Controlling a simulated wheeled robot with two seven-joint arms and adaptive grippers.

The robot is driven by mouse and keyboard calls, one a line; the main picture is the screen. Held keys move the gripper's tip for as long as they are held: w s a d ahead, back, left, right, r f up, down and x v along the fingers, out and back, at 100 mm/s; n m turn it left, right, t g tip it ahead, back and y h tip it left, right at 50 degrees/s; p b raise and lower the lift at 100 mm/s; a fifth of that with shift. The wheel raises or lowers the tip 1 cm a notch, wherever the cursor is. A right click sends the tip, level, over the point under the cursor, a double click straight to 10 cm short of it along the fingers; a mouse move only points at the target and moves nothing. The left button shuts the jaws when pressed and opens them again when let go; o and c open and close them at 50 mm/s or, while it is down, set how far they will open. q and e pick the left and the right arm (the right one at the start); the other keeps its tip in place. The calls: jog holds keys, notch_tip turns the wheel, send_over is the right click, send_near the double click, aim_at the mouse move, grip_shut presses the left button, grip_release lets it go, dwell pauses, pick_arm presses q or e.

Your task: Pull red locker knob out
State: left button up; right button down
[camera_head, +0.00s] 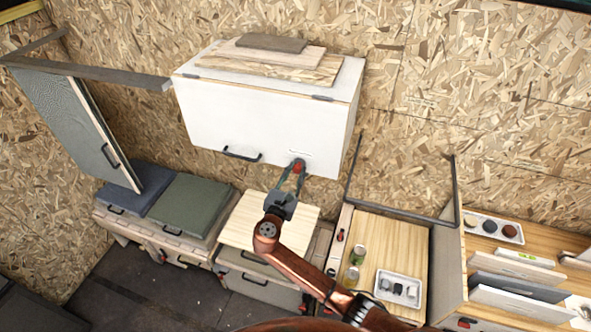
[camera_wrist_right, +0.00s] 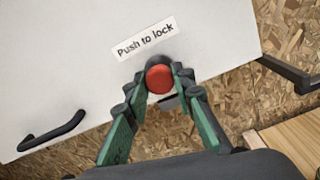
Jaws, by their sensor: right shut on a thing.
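The red locker knob (camera_head: 298,167) sits at the lower front of the white overhead locker (camera_head: 245,125). In the right wrist view the round red knob (camera_wrist_right: 159,78) is below a "Push to lock" label (camera_wrist_right: 145,38) on the white door. My right gripper (camera_head: 296,172) reaches up to the knob. In the wrist view its green fingers (camera_wrist_right: 160,84) are on either side of the knob and shut on it. How far the knob stands out is hard to tell. My left gripper is not in view.
A black handle (camera_head: 241,154) is on the locker door, left of the knob. Boards (camera_head: 270,58) lie on top of the locker. Below are a wooden counter (camera_head: 400,250) with jars and a tray (camera_head: 398,289), and a dark metal frame (camera_head: 447,190).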

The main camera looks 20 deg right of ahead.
jog(key=c, duration=1.6)
grip_release()
jog(key=shift+a, duration=0.1)
jog(key=v, duration=1.2)
